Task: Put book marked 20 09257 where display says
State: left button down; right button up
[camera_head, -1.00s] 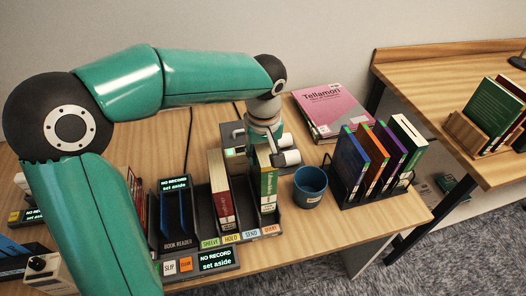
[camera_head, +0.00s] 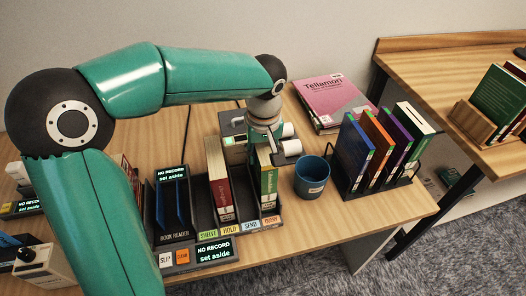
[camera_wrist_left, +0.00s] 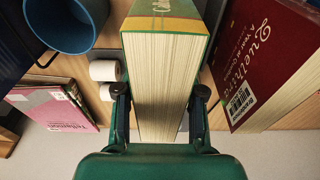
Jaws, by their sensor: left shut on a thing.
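A green book with a yellow band (camera_head: 268,187) stands upright in the rightmost slot of the sorter (camera_head: 242,213), behind the QUERY label (camera_head: 271,221). My left gripper (camera_head: 265,150) is shut on the book's top rear part. In the left wrist view its fingers (camera_wrist_left: 160,100) press both sides of the green book (camera_wrist_left: 165,80), page edges facing the camera. The book's number is not legible. The reader display (camera_head: 172,173) and the front display (camera_head: 214,251) both read "NO RECORD set aside". The book reader (camera_head: 174,237) looks empty. My right gripper is not in view.
A red book (camera_head: 219,182) stands left of the green one, near the HOLD label. A blue cup (camera_head: 311,177) is close on the right. Beyond it, a rack (camera_head: 371,190) holds several books. Pink books (camera_head: 330,103) lie behind. SLIP and CLEAR buttons (camera_head: 182,256) are in front.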

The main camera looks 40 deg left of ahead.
pick_arm(q)
jog(key=shift+f+b, duration=0.45)
jog(key=shift+f, duration=0.1)
jog(key=c, duration=0.6)
grip_release()
jog(key=shift+r, duration=0.1)
jog(key=r, duration=0.8)
jog(key=s+d+r, duration=0.1)
jog(key=r, duration=0.2)
jog(key=shift+r, duration=0.4)
